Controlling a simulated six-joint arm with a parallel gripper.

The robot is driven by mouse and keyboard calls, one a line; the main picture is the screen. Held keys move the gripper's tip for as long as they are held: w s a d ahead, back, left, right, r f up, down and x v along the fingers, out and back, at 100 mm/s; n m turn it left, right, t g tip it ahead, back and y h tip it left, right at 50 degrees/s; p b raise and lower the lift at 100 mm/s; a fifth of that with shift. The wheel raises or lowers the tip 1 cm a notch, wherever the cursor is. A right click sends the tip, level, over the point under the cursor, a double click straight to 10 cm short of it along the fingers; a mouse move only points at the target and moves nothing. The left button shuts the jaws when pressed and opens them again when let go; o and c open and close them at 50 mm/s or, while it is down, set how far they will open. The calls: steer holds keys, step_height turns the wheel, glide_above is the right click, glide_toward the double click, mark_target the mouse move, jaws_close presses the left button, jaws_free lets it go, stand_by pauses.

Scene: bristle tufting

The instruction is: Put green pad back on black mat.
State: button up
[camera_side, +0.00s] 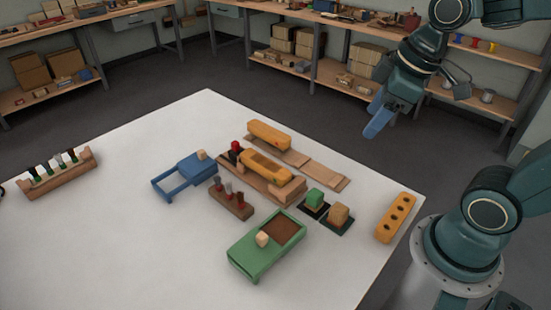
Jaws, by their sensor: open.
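The green pad (315,197) is a small green block at the right of the white table. It appears to rest on the black mat (307,212), whose dark edge shows around it. My gripper (377,124), with blue fingers, is raised in the air at the upper right, far from the pad and touching nothing. It is open and holds nothing that I can see. The fingers overlap in this view, so the gap between them is hard to see.
A tan block (339,214) sits on another dark mat beside the pad. A green box (262,262) with a brown recess, a blue frame (197,167), a wooden fixture with yellow parts (265,168) and a yellow holed block (396,218) stand nearby. The table's left front is clear.

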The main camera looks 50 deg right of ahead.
steer(key=shift+s+a+r+m+t, duration=0.1)
steer(key=shift+s+r+m+t, duration=0.25)
steer(key=shift+s+m, duration=0.5)
steer(key=shift+s+r+m+t, duration=0.2)
steer(key=shift+s+r+m, duration=0.25)
steer(key=shift+s+m, duration=0.4)
steer(key=shift+s+a+r+m+t, duration=0.1)
steer(key=shift+s+r+m+t, duration=0.25)
steer(key=shift+s+m, duration=0.45)
steer(key=shift+c, duration=0.3)
